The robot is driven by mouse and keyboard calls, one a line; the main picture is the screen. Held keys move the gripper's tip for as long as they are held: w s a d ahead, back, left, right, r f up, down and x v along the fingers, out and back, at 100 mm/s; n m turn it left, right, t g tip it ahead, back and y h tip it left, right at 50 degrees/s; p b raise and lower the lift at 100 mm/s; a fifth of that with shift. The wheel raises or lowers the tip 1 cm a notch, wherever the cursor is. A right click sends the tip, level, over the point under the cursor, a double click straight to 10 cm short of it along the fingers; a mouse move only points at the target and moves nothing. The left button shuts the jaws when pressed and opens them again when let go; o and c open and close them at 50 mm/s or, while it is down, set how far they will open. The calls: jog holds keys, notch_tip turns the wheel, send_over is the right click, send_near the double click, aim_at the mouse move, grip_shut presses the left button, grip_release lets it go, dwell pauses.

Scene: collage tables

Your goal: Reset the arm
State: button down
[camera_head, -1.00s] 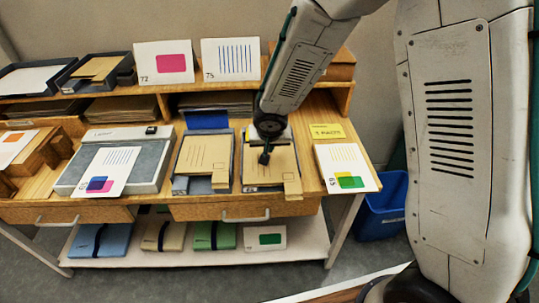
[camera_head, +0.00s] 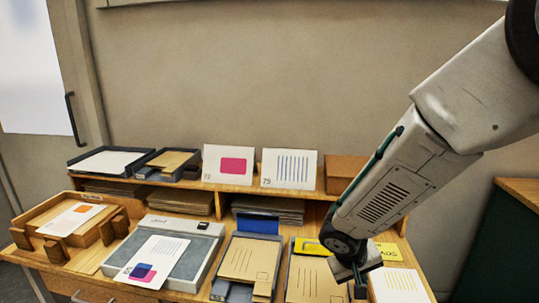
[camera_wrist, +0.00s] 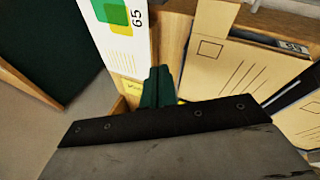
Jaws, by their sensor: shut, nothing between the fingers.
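My gripper (camera_head: 358,288) hangs at the end of my arm, above the front right part of the wooden desk. In the wrist view its dark green fingers (camera_wrist: 158,86) are together with nothing between them. A brown envelope (camera_head: 312,282) lies in a tray just left of the gripper. A white card with yellow stripes (camera_head: 400,284) lies just right of it. The wrist view shows this card with green and yellow blocks and the number 65 (camera_wrist: 120,35).
More envelopes (camera_head: 250,262) and a grey flat device (camera_head: 165,252) with a card on it lie to the left. The raised shelf (camera_head: 235,188) behind holds trays, two standing cards and a brown box (camera_head: 345,170). A dark green cabinet (camera_head: 500,255) stands at the right.

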jog(key=s+d+r+y, duration=0.2)
jog(key=s+r, duration=0.7)
jog(key=s, duration=0.2)
jog(key=s+d+r+m+g+y, duration=0.1)
jog(key=s+d+r+y, duration=0.1)
jog(key=s+r, duration=0.8)
jog(key=shift+s+d+r+y, duration=0.2)
jog(key=shift+s+y, duration=0.1)
jog(key=shift+s, duration=0.8)
